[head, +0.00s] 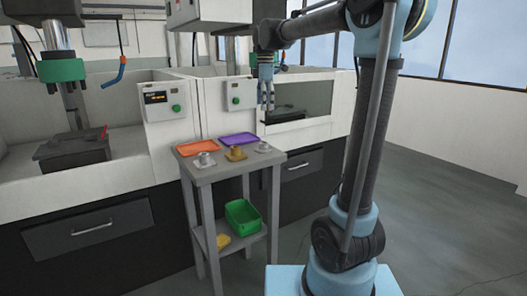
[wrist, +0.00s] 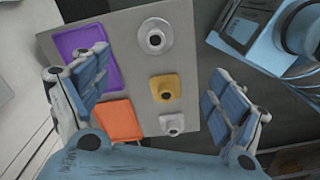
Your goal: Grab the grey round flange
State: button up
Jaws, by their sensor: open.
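The grey round flange (wrist: 155,37) lies on the small grey table (wrist: 205,60), at the top of the wrist view, with a round base and a dark central bore. In the head view it is the rightmost part (head: 263,147) of the row on the tabletop. My gripper (head: 266,106) hangs above the table, pointing down, well clear of the parts. In the wrist view the fingers of my gripper (wrist: 158,88) are spread wide with nothing between them. The flange lies above the line between the fingertips, beyond the yellow part.
A yellow square-based part (wrist: 165,87) and a grey squarish part (wrist: 172,124) share the row. A purple tray (head: 238,139) and an orange tray (head: 198,147) lie behind. A green bin (head: 242,216) is on the lower shelf. White tank cabinets (head: 225,118) stand behind the table.

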send_over(264, 144)
notch_tip(264, 144, down, 12)
jog(key=shift+s+f, duration=0.15)
jog(key=shift+w+a+f, duration=0.1)
jog(key=shift+f, duration=1.15)
jog(key=shift+w+f, duration=0.1)
jog(key=shift+f, duration=1.15)
jog(key=c, duration=1.3)
